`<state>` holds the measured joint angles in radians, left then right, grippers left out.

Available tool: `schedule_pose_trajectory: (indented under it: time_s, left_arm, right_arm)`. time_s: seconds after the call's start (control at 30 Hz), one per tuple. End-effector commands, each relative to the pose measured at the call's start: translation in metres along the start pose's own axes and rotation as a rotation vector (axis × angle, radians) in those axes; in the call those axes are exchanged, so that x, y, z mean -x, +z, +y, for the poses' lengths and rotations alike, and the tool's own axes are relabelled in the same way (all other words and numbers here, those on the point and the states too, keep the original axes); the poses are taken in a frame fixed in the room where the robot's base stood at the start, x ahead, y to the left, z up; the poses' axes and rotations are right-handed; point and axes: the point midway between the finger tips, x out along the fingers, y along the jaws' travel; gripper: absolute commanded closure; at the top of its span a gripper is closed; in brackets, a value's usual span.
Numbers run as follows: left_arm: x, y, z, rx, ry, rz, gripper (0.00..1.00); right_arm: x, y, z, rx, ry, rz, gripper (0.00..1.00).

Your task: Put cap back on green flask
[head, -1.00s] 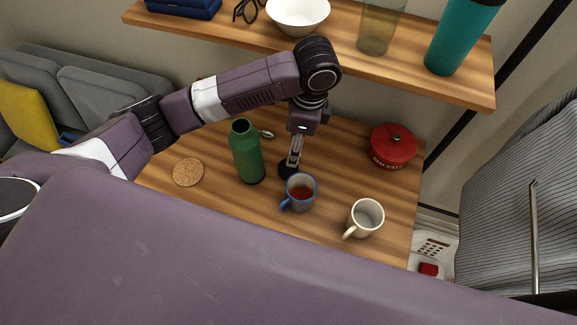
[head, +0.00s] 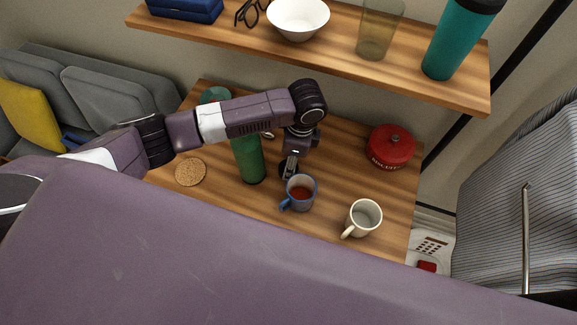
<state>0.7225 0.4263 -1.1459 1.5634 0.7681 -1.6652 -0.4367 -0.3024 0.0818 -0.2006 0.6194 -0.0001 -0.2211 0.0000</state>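The green flask (head: 249,161) stands upright on the wooden desk; my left forearm crosses in front of its top, so its mouth is hidden now. A dark round piece, likely the cap (head: 284,171), lies on the desk right of the flask and behind the blue mug. My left gripper (head: 290,170) points down right at this dark piece and partly covers it. Its fingers are small and overlap the piece, so I cannot tell whether they are open or gripping. My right gripper is not in view.
A blue mug (head: 300,193) of reddish drink stands just in front of the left gripper. A white mug (head: 363,218), red biscuit tin (head: 391,147) and cork coaster (head: 190,172) are on the desk. A shelf (head: 340,50) with a bowl (head: 298,18) overhangs the back.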

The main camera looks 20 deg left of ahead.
Motion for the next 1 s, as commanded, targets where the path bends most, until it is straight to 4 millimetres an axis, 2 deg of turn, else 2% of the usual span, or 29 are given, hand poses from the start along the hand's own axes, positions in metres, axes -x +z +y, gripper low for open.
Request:
schedule_pose_trajectory:
  time_s: [0.1,0.2,0.57,0.8,1.0]
  left_arm:
    - [-0.016,0.001,0.000,0.000,0.001,-0.002,0.49]
    - [-0.023,0.001,0.000,-0.001,0.000,-0.001,0.49]
    - [-0.025,0.000,0.000,-0.001,-0.001,0.000,0.49]
    - [-0.025,0.000,0.000,-0.001,-0.001,0.000,0.74]
    - [-0.024,0.000,0.000,-0.001,-0.001,0.000,0.75]
  right_arm:
    - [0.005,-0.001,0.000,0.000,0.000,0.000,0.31]
    - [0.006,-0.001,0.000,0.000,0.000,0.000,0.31]
    - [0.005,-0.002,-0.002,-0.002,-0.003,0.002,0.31]
    - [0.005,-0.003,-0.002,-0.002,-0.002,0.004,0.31]
    - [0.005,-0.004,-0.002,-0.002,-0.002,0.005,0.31]
